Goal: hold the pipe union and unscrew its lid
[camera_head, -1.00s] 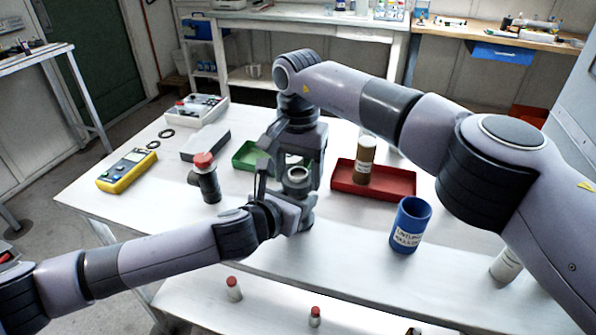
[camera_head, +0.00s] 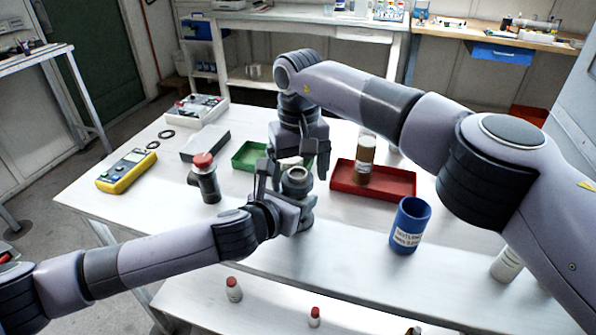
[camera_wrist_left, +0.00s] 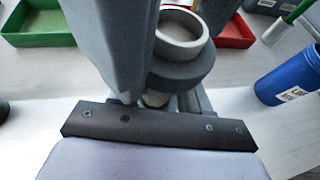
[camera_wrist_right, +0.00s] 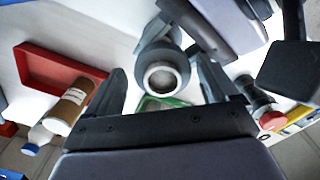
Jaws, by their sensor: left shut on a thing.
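The pipe union (camera_head: 297,190) is a dark grey body with a pale ring around an open round top. It stands upright at the table's middle; the ring also shows in the left wrist view (camera_wrist_left: 180,38). I cannot make out a separate lid on it. My left gripper (camera_head: 282,184) is shut on the union from the left, and its fingers hide part of the body. My right gripper (camera_head: 299,166) points down above the union, open. In the right wrist view its fingers lie on either side of the union's top (camera_wrist_right: 160,80), with gaps; contact does not show.
A red tray (camera_head: 400,190) with a brown bottle (camera_head: 364,160) and a blue cup (camera_head: 409,222) are to the right. A green tray (camera_head: 246,155) is behind. A red-topped dark fitting (camera_head: 206,180) and a yellow meter (camera_head: 127,171) are to the left.

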